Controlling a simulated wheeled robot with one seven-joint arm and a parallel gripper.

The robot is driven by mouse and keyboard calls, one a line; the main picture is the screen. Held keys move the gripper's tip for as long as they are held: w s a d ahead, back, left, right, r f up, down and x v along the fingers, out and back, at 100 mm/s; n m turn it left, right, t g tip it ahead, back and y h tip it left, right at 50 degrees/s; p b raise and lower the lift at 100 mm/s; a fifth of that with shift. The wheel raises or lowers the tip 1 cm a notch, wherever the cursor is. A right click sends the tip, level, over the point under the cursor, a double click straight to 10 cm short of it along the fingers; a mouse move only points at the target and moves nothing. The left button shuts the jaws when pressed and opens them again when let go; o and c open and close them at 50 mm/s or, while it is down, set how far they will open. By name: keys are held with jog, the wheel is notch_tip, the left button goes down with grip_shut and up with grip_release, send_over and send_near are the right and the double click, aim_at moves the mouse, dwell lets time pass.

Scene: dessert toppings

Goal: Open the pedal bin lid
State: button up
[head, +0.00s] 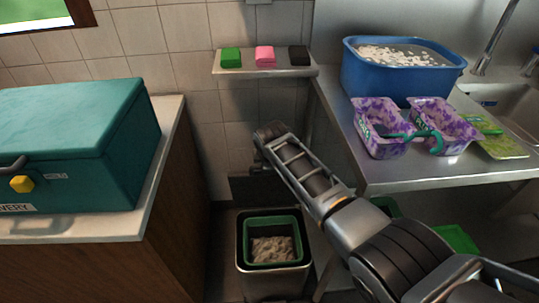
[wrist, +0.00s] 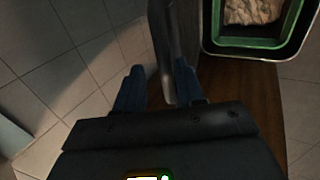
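The pedal bin (head: 241,262) stands on the floor between the counters, its top uncovered. A green inner bucket (head: 299,241) with pale crumpled contents shows inside it. A dark panel (head: 248,190), seemingly the raised lid, stands upright behind the bin, partly hidden by my arm. My gripper (wrist: 158,72) is above and behind the bin. Its fingers are spread, with a dark grey edge (wrist: 163,35) running between them, close to the right finger; I cannot tell if they touch. The bin's green-rimmed opening (wrist: 260,42) shows at upper right in the wrist view.
A wooden cabinet with a teal box (head: 75,140) stands left. A metal table (head: 440,178) on the right holds a blue tub (head: 390,82) and purple patterned containers (head: 380,130). A wall shelf (head: 262,72) holds three small coloured items. Green objects lie under the table.

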jog(key=shift+p+v, duration=0.55)
jog(key=shift+v, duration=1.95)
jog(key=shift+w, duration=0.1)
jog(key=s+f+m+t+y, duration=0.1)
jog(key=s+f+m, duration=0.1)
jog(key=s+f, duration=0.4)
jog(key=s+f+m+y, duration=0.1)
jog(key=s+f+m, duration=0.1)
jog(key=s+f, duration=0.5)
jog(key=s+d+r+m+t, duration=0.1)
jog(key=s+d+m+t, duration=0.15)
jog(key=s, duration=0.75)
jog(key=s+d+r+m+t, duration=0.1)
jog(key=s+d+m, duration=0.15)
jog(key=s, duration=0.75)
jog(key=s+d+r+m+t, duration=0.1)
jog(key=s+d+r+m, duration=0.2)
jog(key=s+r, duration=0.45)
jog(key=s+d+r+m+t, duration=0.1)
jog(key=s+d+r+m, duration=0.25)
jog(key=s, duration=0.65)
jog(key=s+d+r+m+t+h, duration=0.1)
jog(key=s+d+r, duration=0.1)
jog(key=s+r, duration=0.2)
jog(key=s+d+r+m+t+h, duration=0.1)
jog(key=s+d+r, duration=0.2)
jog(key=r, duration=0.8)
jog(key=shift+s, duration=0.55)
